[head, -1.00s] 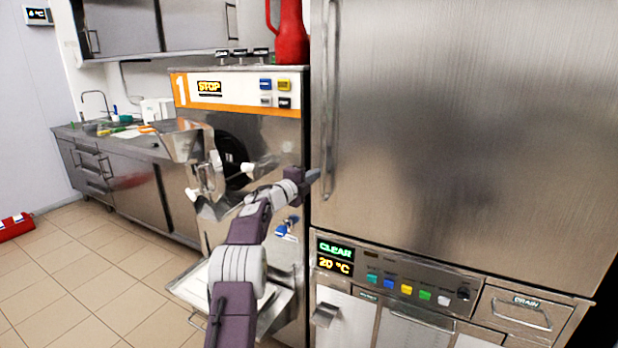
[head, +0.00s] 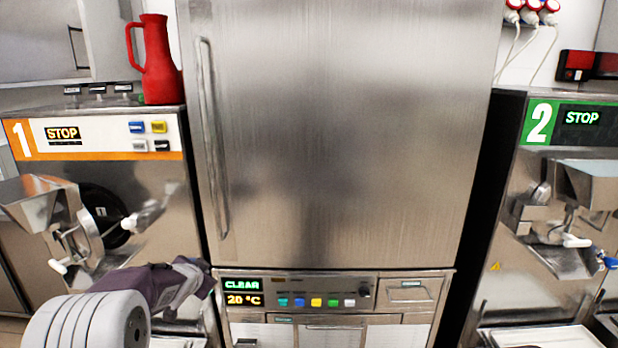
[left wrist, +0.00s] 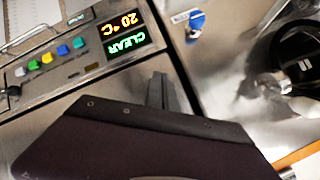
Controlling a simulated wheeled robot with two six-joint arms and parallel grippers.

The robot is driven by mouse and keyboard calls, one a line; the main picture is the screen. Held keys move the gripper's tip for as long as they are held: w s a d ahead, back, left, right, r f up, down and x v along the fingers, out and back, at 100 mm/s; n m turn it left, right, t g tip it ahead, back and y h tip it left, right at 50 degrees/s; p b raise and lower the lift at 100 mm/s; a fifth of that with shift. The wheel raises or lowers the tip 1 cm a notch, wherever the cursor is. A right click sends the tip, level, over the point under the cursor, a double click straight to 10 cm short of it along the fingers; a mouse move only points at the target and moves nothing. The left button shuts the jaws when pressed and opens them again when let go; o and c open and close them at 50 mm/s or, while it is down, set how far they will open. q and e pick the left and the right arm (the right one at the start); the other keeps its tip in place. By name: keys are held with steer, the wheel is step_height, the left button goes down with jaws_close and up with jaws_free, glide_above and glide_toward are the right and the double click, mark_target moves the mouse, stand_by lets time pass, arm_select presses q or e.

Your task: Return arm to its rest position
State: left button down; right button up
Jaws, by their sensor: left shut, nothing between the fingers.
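My left arm comes in at the lower left of the head view. Its gripper (head: 207,284) is in front of the gap between machine 1 and the steel cabinet, left of the cabinet's display. In the left wrist view the dark fingers (left wrist: 165,92) are together with nothing between them. The cabinet's display (left wrist: 125,35) reads CLEAR and 20 °C and shows upside down there. I cannot tell whether the gripper touches any surface. My right gripper is not in view.
The steel cabinet (head: 345,130) has a shut door with a long vertical handle (head: 212,140). Batch freezer 1 (head: 185,225) stands at left with a red jug (head: 158,70) on top. Batch freezer 2 (head: 500,250) stands at right. Both displays read STOP.

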arm_select(q)
steer(key=s+d+f+n+g+p, duration=0.1)
steer(key=s+d+f+n+g, duration=0.1)
steer(key=s, duration=0.9)
steer(key=s+d+f+n+g+h+p, duration=0.1)
steer(key=s+d+f+g, duration=0.3)
steer(key=s, duration=0.7)
steer(key=s+d+f+n+g+h+p, duration=0.1)
steer(key=s+d+f+n+g, duration=0.2)
steer(key=s+d, duration=0.3)
steer(key=s, duration=0.5)
steer(key=shift+f+g, duration=0.25)
steer(key=shift+g, duration=0.15)
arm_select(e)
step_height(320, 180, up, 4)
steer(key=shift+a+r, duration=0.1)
arm_select(q)
steer(key=shift+d, duration=0.1)
